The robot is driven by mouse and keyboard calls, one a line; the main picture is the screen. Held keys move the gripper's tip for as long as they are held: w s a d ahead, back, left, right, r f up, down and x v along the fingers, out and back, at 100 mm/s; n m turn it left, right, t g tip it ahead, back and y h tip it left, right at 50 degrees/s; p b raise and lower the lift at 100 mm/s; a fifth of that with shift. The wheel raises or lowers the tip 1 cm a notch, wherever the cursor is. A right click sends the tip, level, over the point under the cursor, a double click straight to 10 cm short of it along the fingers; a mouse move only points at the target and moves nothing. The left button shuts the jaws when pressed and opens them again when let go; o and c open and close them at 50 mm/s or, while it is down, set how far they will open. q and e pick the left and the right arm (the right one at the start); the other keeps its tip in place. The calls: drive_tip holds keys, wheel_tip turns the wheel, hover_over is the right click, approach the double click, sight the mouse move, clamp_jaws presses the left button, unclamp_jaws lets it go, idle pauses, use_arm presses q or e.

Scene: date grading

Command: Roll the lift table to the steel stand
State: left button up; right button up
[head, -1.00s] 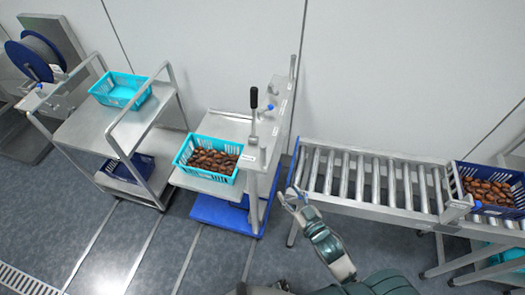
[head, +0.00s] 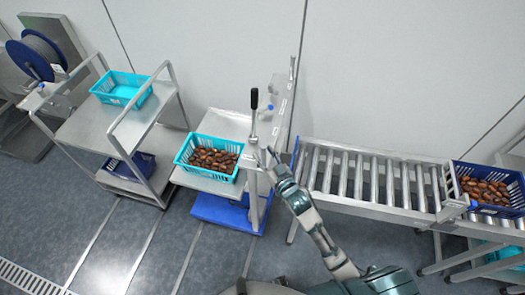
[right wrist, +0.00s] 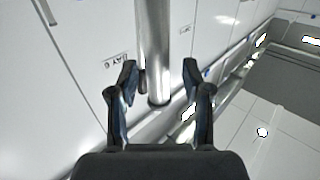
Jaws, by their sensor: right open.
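The lift table (head: 210,184) stands at centre, a steel top on a blue base (head: 222,214). A turquoise basket of dates (head: 182,158) sits on its top. A black-knobbed lever (head: 254,98) rises at its right side. My right gripper (head: 268,156) is open at the table's right edge, beside the upright there. In the right wrist view the open fingers (right wrist: 158,82) have a steel bar (right wrist: 153,45) between or just beyond them; I cannot tell if they touch it. My left gripper is out of view. I cannot tell which thing is the steel stand.
A steel trolley (head: 90,127) with an empty turquoise basket (head: 122,97) stands left of the lift table. A roller conveyor (head: 372,208) stands close on the right, with a blue basket of dates (head: 510,212) at its end. The wall is behind. Floor in front is clear.

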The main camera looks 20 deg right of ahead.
drive_tip(key=shift+w+a, duration=0.15)
drive_tip(key=shift+w, duration=0.55)
drive_tip(key=shift+c, duration=1.1)
clamp_jaws()
